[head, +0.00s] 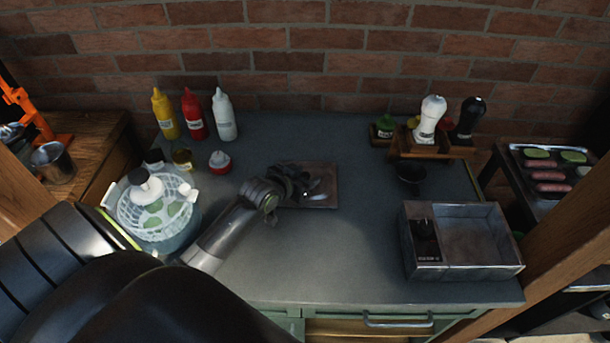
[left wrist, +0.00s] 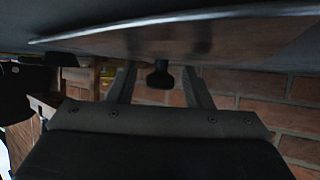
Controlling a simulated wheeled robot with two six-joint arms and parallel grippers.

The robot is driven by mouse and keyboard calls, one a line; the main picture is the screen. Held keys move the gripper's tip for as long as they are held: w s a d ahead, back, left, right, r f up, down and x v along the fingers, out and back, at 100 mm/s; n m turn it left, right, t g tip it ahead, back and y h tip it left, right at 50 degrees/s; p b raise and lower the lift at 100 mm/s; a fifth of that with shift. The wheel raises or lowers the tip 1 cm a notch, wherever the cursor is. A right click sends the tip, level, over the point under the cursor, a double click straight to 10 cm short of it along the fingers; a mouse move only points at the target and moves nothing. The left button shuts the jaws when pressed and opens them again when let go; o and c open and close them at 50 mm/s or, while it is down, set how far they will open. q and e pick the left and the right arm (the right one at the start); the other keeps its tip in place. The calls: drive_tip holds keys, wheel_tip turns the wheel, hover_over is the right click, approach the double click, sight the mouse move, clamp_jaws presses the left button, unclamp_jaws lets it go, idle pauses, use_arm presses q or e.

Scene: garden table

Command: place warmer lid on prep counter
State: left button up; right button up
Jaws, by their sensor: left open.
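The warmer lid (head: 328,173) is a flat, square, brownish metal plate lying on the grey prep counter (head: 300,255), near its back middle. My left gripper (head: 303,190) is over the lid's left part and hides some of it. In the left wrist view, which looks upside down, the lid (left wrist: 130,40) spans the top. A dark knob (left wrist: 160,76) stands between the open fingers, with a gap on both sides. The warmer (head: 480,240), a grey metal box with a black dial, sits open at the counter's right front. My right gripper is not in view.
A salad spinner (head: 155,210) stands at the left. Yellow (head: 164,115), red (head: 193,115) and white (head: 223,116) bottles stand at the back left. A wooden rack (head: 428,148) holds shakers at the back right. The counter's front middle is clear.

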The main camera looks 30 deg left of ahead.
use_arm(q)
drive_tip(key=shift+r, duration=0.15)
drive_tip(key=v, duration=1.2)
drive_tip(key=shift+b, duration=0.35)
drive_tip(key=shift+a, duration=0.1)
